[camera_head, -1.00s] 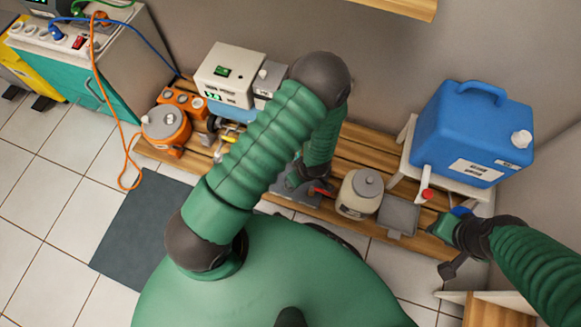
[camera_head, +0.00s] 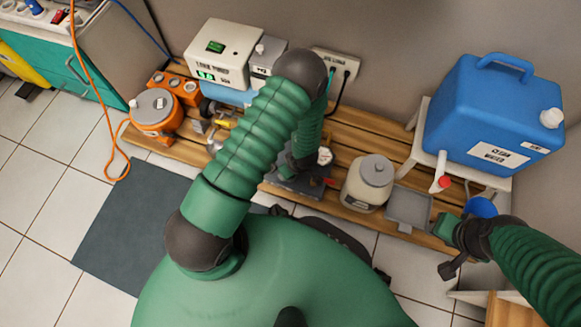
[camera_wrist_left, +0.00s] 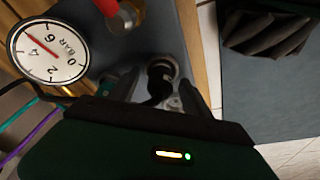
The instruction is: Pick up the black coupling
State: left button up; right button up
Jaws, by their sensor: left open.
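In the left wrist view, a small dark round part, seemingly the black coupling (camera_wrist_left: 160,78), sits at a pale ring on a grey surface. My left gripper (camera_wrist_left: 155,95) is open, with its fingers on either side of this part; I cannot tell whether they touch it. In the head view my left gripper (camera_head: 292,172) is low over a dark grey plate on the wooden bench, and my arm hides most of it and the coupling. My right gripper (camera_head: 447,250) is at the right, beside the bench's front edge; its jaw opening is unclear.
A pressure gauge (camera_wrist_left: 47,52) and a red part (camera_wrist_left: 125,15) are close to the left fingers. A cream jar (camera_head: 366,185) and grey tray (camera_head: 409,207) stand to the right on the bench. A blue tank (camera_head: 492,115) is at right, an orange pot (camera_head: 156,112) at left.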

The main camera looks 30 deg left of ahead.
pick_arm(q)
grip_shut()
pick_arm(e)
jog(key=shift+r, duration=0.1)
pick_arm(q)
jog(key=shift+r, duration=0.15)
pick_arm(e)
jog(key=shift+r, duration=0.1)
